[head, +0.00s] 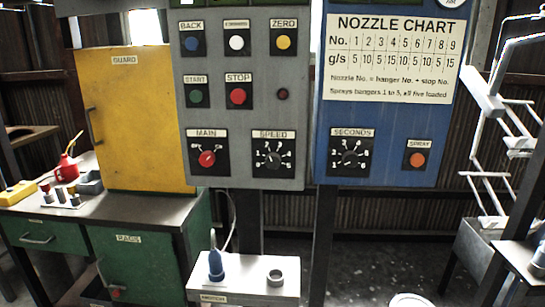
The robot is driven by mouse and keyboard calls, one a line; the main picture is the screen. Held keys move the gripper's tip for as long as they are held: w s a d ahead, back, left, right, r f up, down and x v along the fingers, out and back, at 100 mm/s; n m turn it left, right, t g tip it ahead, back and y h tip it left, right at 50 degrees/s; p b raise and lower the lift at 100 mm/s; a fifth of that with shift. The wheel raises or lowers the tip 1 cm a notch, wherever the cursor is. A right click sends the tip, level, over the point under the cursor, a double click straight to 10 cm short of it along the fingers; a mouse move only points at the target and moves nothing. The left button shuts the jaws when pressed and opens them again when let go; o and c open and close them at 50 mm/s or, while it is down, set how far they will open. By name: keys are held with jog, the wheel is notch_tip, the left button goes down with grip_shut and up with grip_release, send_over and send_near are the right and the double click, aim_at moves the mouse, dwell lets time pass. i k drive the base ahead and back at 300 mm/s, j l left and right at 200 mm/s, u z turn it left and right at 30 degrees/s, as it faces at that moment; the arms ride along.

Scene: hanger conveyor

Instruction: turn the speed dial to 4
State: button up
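The speed dial (273,158) is a black rotary knob under a SPEED label, at the lower right of the grey control panel (220,115). White marks and numbers fan around it. They are too small to read, and I cannot tell which number the pointer is at. The red MAIN dial (207,158) sits to its left on the same panel. My gripper is not in view.
A blue panel (390,130) to the right carries a similar black SECONDS dial (350,158) and an orange SPRAY button (417,160). Red STOP (238,96) and green START (196,96) buttons sit above. A low box (240,285) stands below.

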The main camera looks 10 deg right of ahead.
aim_at(274, 159)
jog(key=l+z, duration=0.35)
jog(key=i+l+z, duration=0.1)
jog(key=z, duration=0.25)
jog(key=i+l+z, duration=0.15)
jog(key=z, duration=0.2)
